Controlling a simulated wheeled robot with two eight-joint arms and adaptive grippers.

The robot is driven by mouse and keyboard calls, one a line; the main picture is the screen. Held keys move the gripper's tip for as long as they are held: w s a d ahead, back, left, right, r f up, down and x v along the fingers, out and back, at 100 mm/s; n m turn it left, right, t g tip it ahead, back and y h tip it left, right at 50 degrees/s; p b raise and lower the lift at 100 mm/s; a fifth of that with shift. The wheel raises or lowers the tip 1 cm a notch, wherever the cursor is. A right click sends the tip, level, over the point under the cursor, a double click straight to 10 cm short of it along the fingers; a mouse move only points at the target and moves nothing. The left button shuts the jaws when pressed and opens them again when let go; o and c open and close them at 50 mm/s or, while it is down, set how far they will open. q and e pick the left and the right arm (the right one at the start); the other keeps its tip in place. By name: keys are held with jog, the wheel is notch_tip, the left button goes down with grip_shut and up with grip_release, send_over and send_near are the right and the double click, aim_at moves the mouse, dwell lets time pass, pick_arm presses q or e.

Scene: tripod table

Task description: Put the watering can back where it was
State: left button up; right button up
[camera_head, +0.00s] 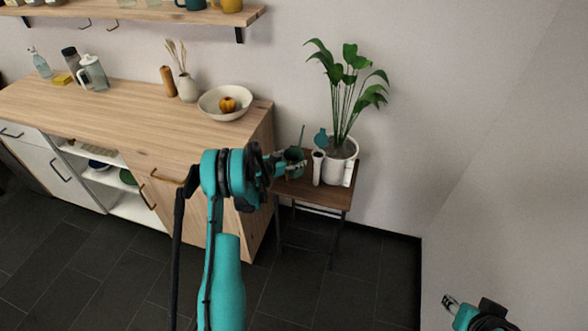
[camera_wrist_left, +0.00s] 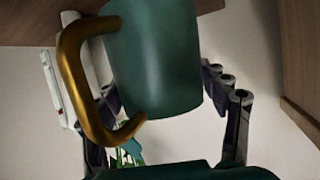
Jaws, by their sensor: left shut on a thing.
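The watering can (camera_wrist_left: 155,60) has a dark green body and a golden handle (camera_wrist_left: 75,75). It fills the middle of the left wrist view, between the fingers of my left gripper (camera_wrist_left: 165,95), which is shut on it. In the head view, my left gripper (camera_head: 283,165) is at the left side of the small wooden table (camera_head: 322,195), with the can (camera_head: 294,155) partly hidden by it. I cannot tell whether the can touches the tabletop. My right gripper (camera_head: 450,303) is at the lower right, away from the table; its finger opening is unclear.
A potted plant (camera_head: 340,168) stands at the back of the small table. A white cylinder (camera_head: 318,168) stands close to the can, with a teal round piece (camera_head: 321,138) above it. The wooden counter (camera_head: 150,125) lies left, with a bowl (camera_head: 224,103) near its right end.

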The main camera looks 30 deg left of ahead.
pick_arm(q)
notch_tip(320, 180, down, 4)
jog(key=shift+r+b, duration=0.1)
jog(key=shift+b, duration=0.6)
jog(key=shift+r, duration=0.15)
jog(key=o, duration=1.6)
